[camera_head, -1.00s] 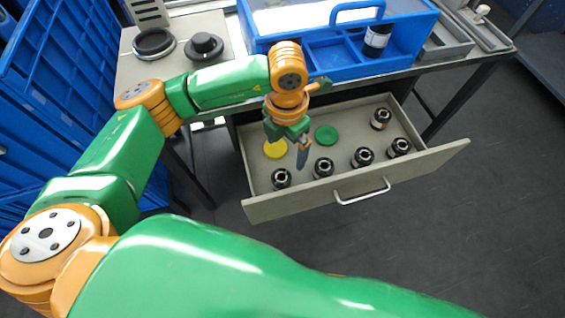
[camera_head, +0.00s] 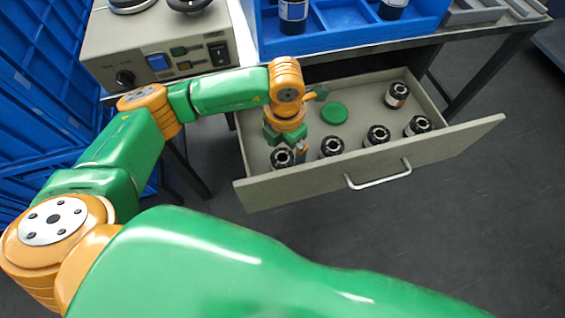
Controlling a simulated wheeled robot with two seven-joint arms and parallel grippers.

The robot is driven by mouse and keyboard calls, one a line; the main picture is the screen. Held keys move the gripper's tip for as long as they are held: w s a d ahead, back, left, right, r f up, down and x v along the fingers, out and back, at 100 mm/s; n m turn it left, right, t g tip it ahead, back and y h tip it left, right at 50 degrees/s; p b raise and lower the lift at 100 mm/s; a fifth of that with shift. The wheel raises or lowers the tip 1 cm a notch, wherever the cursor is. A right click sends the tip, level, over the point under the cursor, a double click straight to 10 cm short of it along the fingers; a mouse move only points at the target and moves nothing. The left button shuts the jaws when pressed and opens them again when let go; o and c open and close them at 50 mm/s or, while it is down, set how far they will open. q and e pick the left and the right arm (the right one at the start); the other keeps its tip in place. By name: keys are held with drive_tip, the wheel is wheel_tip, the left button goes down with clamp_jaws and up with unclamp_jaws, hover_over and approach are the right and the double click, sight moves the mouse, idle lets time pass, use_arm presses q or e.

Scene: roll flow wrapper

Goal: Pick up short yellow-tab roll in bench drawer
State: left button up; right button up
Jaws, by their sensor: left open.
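The bench drawer (camera_head: 300,187) is pulled open below the bench top. Several short black rolls with pale cores stand in it: one at front left (camera_head: 282,159), one beside it (camera_head: 331,147), two more to the right (camera_head: 377,135) (camera_head: 418,126), and one at the back right (camera_head: 396,95). No yellow tab can be made out on any of them. My left gripper (camera_head: 296,151) is open and points down into the drawer's left part, close to the front-left roll. I cannot tell whether it touches that roll. My right gripper is out of view.
The drawer handle (camera_head: 378,175) sticks out in front. A blue tray (camera_head: 345,40) holding black rolls and a control box (camera_head: 165,55) stand on the bench. Blue crates (camera_head: 45,90) are at the left.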

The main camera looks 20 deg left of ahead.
sight(283, 157)
use_arm(q)
wheel_tip(283, 157, down, 4)
drive_tip(key=shift+s+a+r, duration=0.15)
drive_tip(key=shift+r, duration=0.1)
drive_tip(key=c, duration=1.5)
